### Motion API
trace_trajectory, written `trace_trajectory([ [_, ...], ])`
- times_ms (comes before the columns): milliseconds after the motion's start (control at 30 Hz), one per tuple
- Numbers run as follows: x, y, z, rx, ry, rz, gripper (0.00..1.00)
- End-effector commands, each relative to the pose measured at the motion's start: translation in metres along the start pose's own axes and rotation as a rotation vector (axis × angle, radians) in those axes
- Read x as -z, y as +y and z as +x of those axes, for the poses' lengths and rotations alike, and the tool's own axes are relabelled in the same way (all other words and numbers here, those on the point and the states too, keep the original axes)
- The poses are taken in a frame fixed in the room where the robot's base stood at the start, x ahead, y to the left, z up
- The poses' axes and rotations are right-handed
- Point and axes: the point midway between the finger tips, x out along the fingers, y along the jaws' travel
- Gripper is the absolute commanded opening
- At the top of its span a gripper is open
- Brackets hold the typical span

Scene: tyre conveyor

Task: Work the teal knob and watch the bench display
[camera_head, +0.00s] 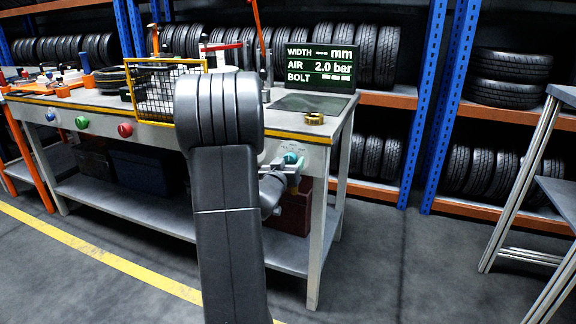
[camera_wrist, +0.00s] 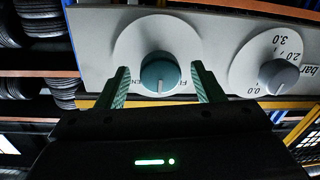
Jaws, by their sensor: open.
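The teal knob (camera_head: 291,158) is on the bench's front panel near its right end. It also shows in the wrist view (camera_wrist: 160,73), on a white round dial plate, with a pale pointer line. My gripper (camera_wrist: 159,88) is open, with one finger on each side of the teal knob; I cannot tell whether they touch it. In the head view my gripper (camera_head: 283,178) is at the knob, partly hidden by my arm. The bench display (camera_head: 320,66) stands on the bench and reads WIDTH with a dash and mm, AIR 2.0 bar, and BOLT with dashes.
A grey knob (camera_wrist: 278,76) with a bar scale sits beside the teal one. Blue, green and red knobs (camera_head: 125,130) line the panel further left. A yellow wire cage (camera_head: 160,92) and a brass ring (camera_head: 314,119) are on the bench.

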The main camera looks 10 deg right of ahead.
Motion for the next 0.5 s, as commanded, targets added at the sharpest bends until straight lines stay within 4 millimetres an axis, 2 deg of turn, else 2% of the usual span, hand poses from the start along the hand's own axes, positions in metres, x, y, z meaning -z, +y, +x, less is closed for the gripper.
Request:
trace_trajectory([
  [233, 0.0, 0.0001, 0.0006, 0.0, 0.0, 0.0, 0.61],
  [433, 0.0001, 0.0001, 0.0005, 0.0, 0.0, 0.0, 0.22],
  [467, 0.0001, 0.0001, 0.0005, 0.0, 0.0, 0.0, 0.16],
  [500, 0.0001, 0.0001, 0.0004, 0.0, 0.0, 0.0, 0.17],
])
